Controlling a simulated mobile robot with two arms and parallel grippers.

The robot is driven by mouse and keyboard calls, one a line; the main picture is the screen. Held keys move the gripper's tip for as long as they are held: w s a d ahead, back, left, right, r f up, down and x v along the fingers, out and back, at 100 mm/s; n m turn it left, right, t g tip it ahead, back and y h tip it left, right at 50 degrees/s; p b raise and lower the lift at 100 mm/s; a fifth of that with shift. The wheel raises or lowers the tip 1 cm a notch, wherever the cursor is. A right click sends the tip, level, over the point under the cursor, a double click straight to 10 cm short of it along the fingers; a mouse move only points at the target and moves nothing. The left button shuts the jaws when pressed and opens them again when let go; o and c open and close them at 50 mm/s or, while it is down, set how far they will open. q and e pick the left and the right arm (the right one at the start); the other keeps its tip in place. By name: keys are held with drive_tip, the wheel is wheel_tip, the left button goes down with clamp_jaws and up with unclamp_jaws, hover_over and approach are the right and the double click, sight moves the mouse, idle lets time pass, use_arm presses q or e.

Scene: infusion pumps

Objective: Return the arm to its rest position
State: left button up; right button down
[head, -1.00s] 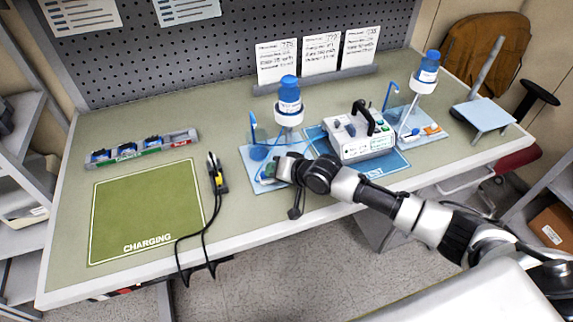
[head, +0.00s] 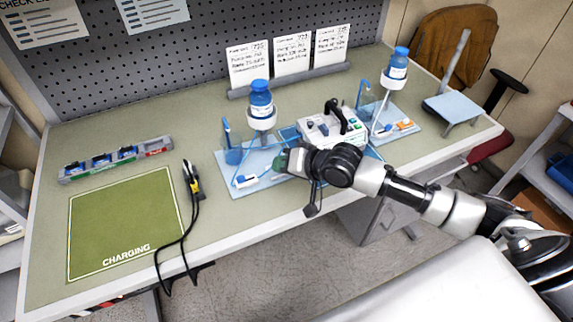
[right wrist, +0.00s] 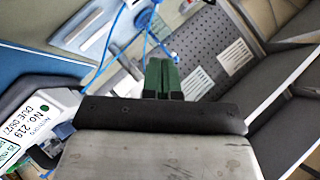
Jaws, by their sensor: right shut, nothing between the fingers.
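My right arm comes in from the right in the head view and reaches over the front of the bench. Its gripper (head: 281,162) is above the blue tray of the left bottle stand, left of the white infusion pump (head: 322,129). In the right wrist view the green fingers (right wrist: 162,78) are together with nothing between them. The pump also shows at the left of that view (right wrist: 35,112). The wrist hides the pump's lower front. My left gripper is not in view.
The left stand holds a blue-capped bottle (head: 261,100); another bottle (head: 397,66) stands to the right. A green charging mat (head: 125,220) lies at left, with a black cable connector (head: 192,180) beside it. A grey bin strip (head: 115,158) is behind the mat. Open floor lies before the bench.

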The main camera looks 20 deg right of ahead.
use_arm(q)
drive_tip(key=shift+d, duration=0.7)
use_arm(e)
drive_tip(key=shift+s+d+r, duration=0.3)
drive_tip(key=shift+s+d, duration=0.15)
drive_tip(key=shift+d, duration=0.05)
